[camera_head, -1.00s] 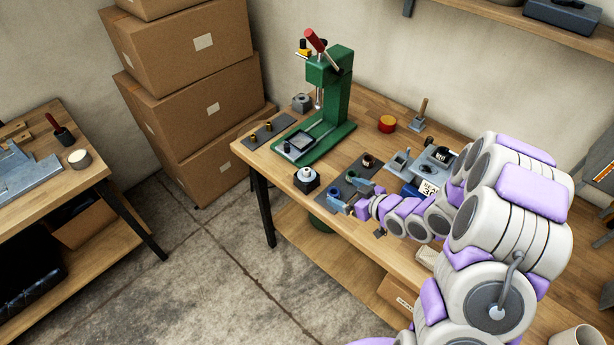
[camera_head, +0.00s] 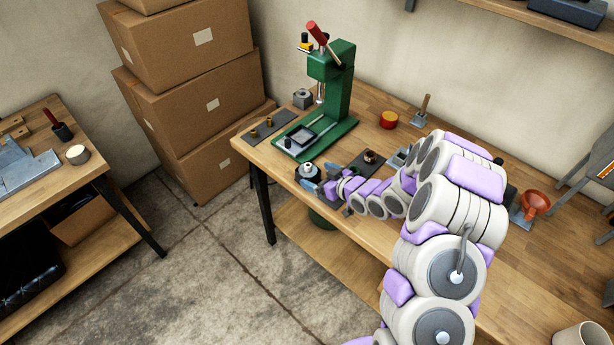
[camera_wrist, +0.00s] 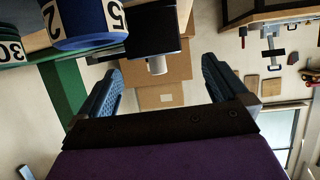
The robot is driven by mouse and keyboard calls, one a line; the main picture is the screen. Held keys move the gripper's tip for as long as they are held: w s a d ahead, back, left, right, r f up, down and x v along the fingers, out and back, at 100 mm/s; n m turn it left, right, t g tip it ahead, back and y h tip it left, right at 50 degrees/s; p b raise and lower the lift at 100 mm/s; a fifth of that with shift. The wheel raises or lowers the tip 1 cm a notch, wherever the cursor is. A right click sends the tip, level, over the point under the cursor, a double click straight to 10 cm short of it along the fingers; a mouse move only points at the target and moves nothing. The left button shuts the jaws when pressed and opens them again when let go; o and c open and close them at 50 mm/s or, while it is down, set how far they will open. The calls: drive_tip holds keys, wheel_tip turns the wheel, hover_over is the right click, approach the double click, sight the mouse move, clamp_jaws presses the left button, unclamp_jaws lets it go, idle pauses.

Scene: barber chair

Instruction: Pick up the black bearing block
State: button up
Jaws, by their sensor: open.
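The black bearing block (camera_head: 307,175) stands near the front edge of the workbench, with a pale metal cylinder on top. The gap looks empty. I cannot tell whether a jaw touches the block.
A green press (camera_head: 338,95) stands behind the block. A dark plate (camera_head: 268,130) with small parts lies left of the press, and a grey block (camera_head: 302,98) stands behind. A red round tin (camera_head: 389,119) is at the back. Cardboard boxes (camera_head: 190,105) are stacked left of the workbench.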

sight(310, 171)
drive_tip(key=x, duration=0.2)
drive_tip(key=b+x, duration=0.1)
drive_tip(key=x, duration=0.1)
drive_tip(key=shift+w+d+f, duration=0.25)
drive_tip(key=shift+f, duration=0.05)
drive_tip(key=shift+w+a+f, duration=0.1)
drive_tip(key=shift+w+a, duration=0.15)
drive_tip(key=shift+a, duration=0.2)
drive_tip(key=shift+c, duration=0.5)
drive_tip(key=shift+d, duration=0.1)
drive_tip(key=c, duration=1.7)
